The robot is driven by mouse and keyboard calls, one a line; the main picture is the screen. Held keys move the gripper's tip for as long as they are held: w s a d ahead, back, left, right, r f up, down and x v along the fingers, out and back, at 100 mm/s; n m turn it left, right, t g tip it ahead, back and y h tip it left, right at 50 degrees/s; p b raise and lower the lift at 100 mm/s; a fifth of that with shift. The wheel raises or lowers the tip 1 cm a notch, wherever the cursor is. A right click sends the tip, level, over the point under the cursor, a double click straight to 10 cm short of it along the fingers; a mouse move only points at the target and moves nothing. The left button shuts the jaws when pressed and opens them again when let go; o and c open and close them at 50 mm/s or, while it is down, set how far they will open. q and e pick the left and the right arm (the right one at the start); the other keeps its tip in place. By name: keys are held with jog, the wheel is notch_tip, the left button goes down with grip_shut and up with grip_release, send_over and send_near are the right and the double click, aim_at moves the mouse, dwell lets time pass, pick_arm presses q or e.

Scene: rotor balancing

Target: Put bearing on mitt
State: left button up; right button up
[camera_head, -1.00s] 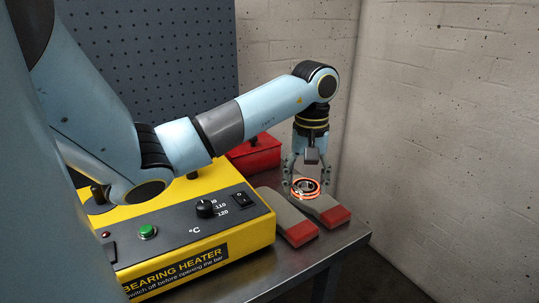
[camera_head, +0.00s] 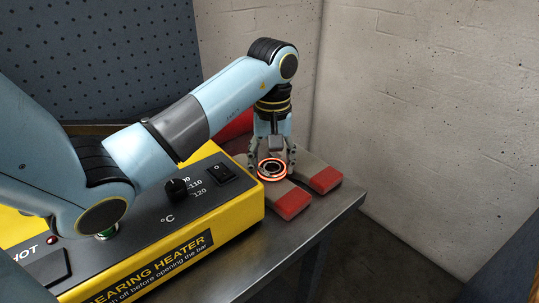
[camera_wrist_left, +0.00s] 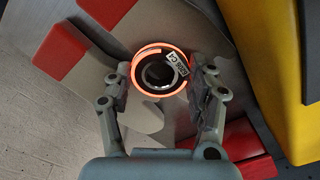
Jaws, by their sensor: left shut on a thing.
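The bearing (camera_head: 272,179) is a metal ring with a glowing orange rim and a small label, which shows in the left wrist view (camera_wrist_left: 136,82). My left gripper (camera_head: 272,162) points down and is shut on the bearing, one finger on each side. Two grey mitts with red cuffs lie side by side at the bench end: a left mitt (camera_head: 291,202) and a right mitt (camera_head: 325,180). The bearing is over the left mitt's grey part. I cannot tell if it touches the mitt. My right gripper is not in view.
The yellow bearing heater (camera_head: 235,225) with knob and switches stands close left of the mitts. A red box (camera_head: 238,127) is behind, partly hidden by my arm. The bench edge (camera_head: 335,215) is just right of the mitts, with a concrete wall (camera_head: 420,100) beyond.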

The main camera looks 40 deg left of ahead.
pick_arm(q)
jog(key=shift+f, duration=0.25)
jog(key=o, duration=1.3)
jog(key=shift+a, duration=0.15)
jog(key=shift+r, duration=0.1)
jog(key=shift+w+r, duration=0.1)
jog(key=shift+r, duration=0.25)
notch_tip(320, 180, up, 6)
jog(key=shift+f+p, duration=0.15)
jog(key=shift+p, duration=0.6)
notch_tip(320, 180, up, 6)
jog(key=p, duration=0.6)
jog(key=shift+f, duration=0.1)
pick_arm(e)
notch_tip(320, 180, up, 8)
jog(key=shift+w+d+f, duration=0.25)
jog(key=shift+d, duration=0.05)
